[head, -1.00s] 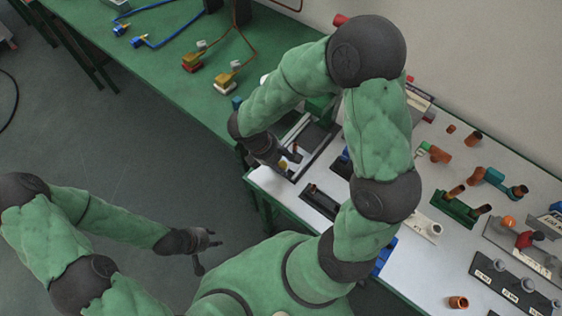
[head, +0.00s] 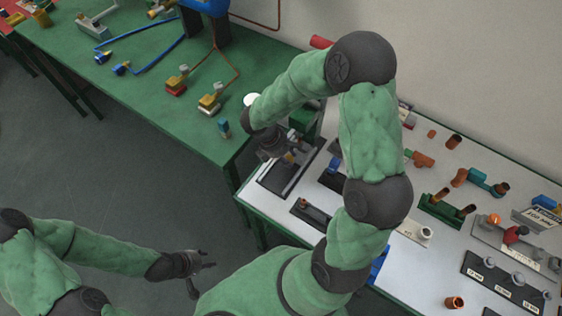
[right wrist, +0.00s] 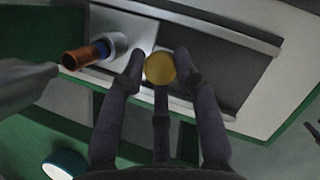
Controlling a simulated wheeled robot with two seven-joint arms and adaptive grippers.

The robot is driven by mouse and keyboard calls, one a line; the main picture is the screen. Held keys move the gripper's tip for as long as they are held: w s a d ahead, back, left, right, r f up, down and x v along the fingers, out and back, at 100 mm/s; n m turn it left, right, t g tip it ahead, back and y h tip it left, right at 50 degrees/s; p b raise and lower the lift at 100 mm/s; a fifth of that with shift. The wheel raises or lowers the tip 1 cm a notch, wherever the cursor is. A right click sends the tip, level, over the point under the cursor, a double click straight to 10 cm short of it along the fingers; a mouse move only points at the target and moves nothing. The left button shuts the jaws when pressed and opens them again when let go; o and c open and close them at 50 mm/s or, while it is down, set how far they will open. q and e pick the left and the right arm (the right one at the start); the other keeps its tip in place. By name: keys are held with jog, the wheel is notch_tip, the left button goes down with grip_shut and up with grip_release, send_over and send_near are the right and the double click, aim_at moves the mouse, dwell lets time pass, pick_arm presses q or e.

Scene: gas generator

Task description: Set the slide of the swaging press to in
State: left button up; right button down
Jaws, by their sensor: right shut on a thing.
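The swaging press (head: 273,185) lies at the left end of the white bench, a dark bed with pale rails. In the right wrist view its slide, a grey plate (right wrist: 118,28), lies between rails beside the bare dark bed (right wrist: 225,70). A round yellow knob (right wrist: 160,67) sits at the plate's edge. My right gripper (right wrist: 160,76) is shut on this knob, with fingers on both sides; in the head view the gripper (head: 288,157) partly hides knob and slide. My left gripper (head: 204,274) hangs over the floor, empty, fingers apart.
The white bench (head: 440,250) holds several copper fittings and fixtures to the right. A green table (head: 150,80) with valves and blue hoses stands at the upper left. My right arm hides part of the bench.

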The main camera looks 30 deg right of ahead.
jog(key=shift+d+r, duration=0.1)
jog(key=shift+d, duration=0.15)
jog(key=c, duration=1)
grip_release()
jog(key=shift+o, duration=0.3)
jog(key=shift+d, duration=0.2)
jog(key=shift+a, duration=0.15)
jog(key=shift+r, duration=0.15)
jog(key=v, duration=1.1)
jog(key=shift+a+r, duration=0.2)
jog(key=shift+r, duration=0.05)
